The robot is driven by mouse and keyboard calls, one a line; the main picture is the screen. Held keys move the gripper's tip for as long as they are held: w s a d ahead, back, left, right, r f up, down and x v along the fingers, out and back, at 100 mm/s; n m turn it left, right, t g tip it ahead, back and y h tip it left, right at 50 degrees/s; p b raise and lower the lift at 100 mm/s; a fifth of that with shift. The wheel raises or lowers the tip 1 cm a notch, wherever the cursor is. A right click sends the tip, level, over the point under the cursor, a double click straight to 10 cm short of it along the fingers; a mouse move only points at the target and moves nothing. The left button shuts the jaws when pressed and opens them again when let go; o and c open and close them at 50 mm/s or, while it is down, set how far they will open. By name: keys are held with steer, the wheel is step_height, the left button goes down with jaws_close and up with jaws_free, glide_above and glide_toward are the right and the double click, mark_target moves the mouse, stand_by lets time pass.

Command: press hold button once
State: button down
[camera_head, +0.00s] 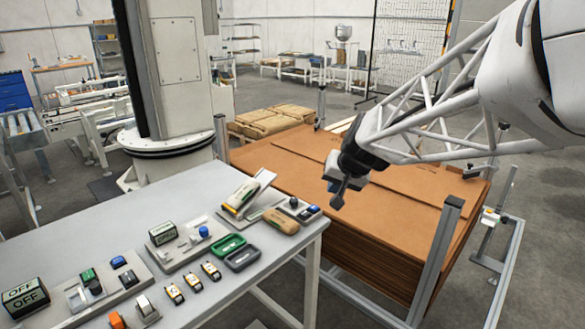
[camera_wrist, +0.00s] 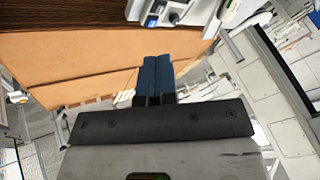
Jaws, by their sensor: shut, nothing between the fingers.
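My gripper (camera_head: 338,198) is shut and empty, hanging above the stack of brown cardboard sheets, to the right of the grey table (camera_head: 110,230). Its dark blue fingers (camera_wrist: 157,70) are together in the wrist view. Several control boxes stand on the table. One plate has a round blue button (camera_head: 203,232), and another has a blue button (camera_head: 118,262) and a green switch (camera_head: 88,274). A small box with a blue part (camera_head: 313,210) sits at the table's right corner, nearest my gripper. No label reading hold is legible, so I cannot tell which is the hold button.
The cardboard stack (camera_head: 400,205) fills the space right of the table, with a metal post (camera_head: 435,255) at its front. A sign reading OFF (camera_head: 25,298), a sloped holder (camera_head: 248,192) and green and dark trays (camera_head: 228,244) are on the table.

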steer(key=w+a+f+m+t, duration=0.1)
steer(key=w+f, duration=0.3)
steer(key=w, duration=0.8)
steer(key=m+t, duration=0.2)
glide_above(315, 207)
step_height(315, 207, down, 5)
steer(key=shift+w, duration=0.15)
steer(key=shift+f, duration=4.35)
steer(key=shift+f, duration=1)
steer(key=shift+r, duration=0.95)
